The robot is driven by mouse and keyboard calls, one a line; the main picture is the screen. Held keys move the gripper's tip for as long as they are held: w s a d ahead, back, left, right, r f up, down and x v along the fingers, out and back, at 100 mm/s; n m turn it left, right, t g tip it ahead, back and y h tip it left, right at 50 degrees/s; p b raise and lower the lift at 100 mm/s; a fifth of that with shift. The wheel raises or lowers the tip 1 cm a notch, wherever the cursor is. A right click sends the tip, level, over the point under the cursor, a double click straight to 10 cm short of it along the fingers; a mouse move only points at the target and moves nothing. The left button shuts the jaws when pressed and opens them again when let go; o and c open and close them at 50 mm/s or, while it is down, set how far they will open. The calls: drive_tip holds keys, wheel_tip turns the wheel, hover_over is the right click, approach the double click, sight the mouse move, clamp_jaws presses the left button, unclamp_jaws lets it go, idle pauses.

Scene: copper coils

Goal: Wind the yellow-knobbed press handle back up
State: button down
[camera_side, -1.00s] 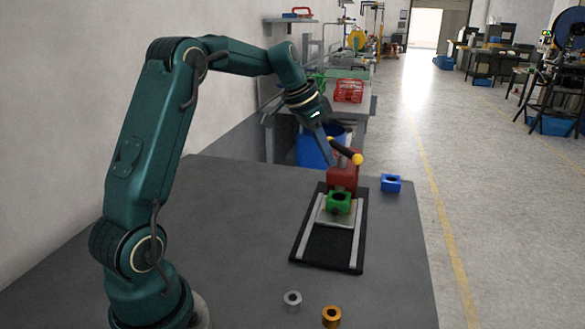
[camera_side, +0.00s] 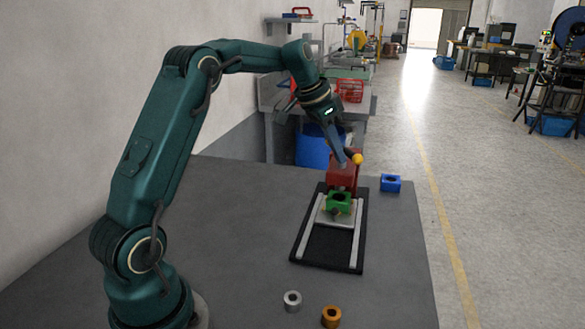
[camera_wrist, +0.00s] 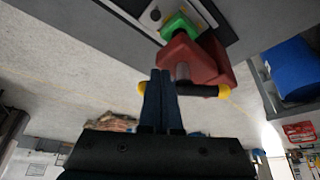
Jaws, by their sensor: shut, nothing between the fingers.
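The red press (camera_side: 343,174) stands at the far end of a black base plate (camera_side: 330,246) on the grey table. Its dark handle bar (camera_wrist: 200,90) crosses the press top, with a yellow knob (camera_side: 357,159) at its right end. In the wrist view a second yellow end (camera_wrist: 141,87) shows left of my fingers. My gripper (camera_side: 344,165) is shut and empty, fingers pointing down at the handle. It also shows in the wrist view (camera_wrist: 161,73), its fingers covering part of the bar; contact is unclear. A green block (camera_side: 338,203) with a round hole sits before the press.
A blue block (camera_side: 390,183) with a hole stands right of the press. A silver ring (camera_side: 292,298) and a copper-coloured ring (camera_side: 331,316) lie near the front. The table left of the base plate is clear. A blue bin (camera_side: 310,150) stands beyond the table.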

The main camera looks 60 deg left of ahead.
drive_tip(key=shift+w+d+n+y, duration=0.15)
drive_tip(key=shift+w+n+y, duration=0.1)
drive_tip(key=shift+n, duration=0.35)
drive_tip(key=shift+w+d+n+y, duration=0.15)
drive_tip(key=shift+n+y, duration=0.1)
drive_tip(key=shift+n, duration=0.35)
drive_tip(key=shift+d, duration=0.15)
drive_tip(key=shift+w, duration=0.1)
drive_tip(key=n+y, duration=0.1)
drive_tip(key=n, duration=0.1)
drive_tip(key=w+n, duration=0.1)
drive_tip(key=n, duration=0.1)
drive_tip(key=w+d+n+y, duration=0.1)
drive_tip(key=n, duration=0.1)
drive_tip(key=shift+w+g+y, duration=0.2)
drive_tip(key=shift+g+y, duration=0.1)
drive_tip(key=shift+w, duration=0.55)
drive_tip(key=shift+s+d, duration=0.1)
drive_tip(key=shift+d, duration=0.05)
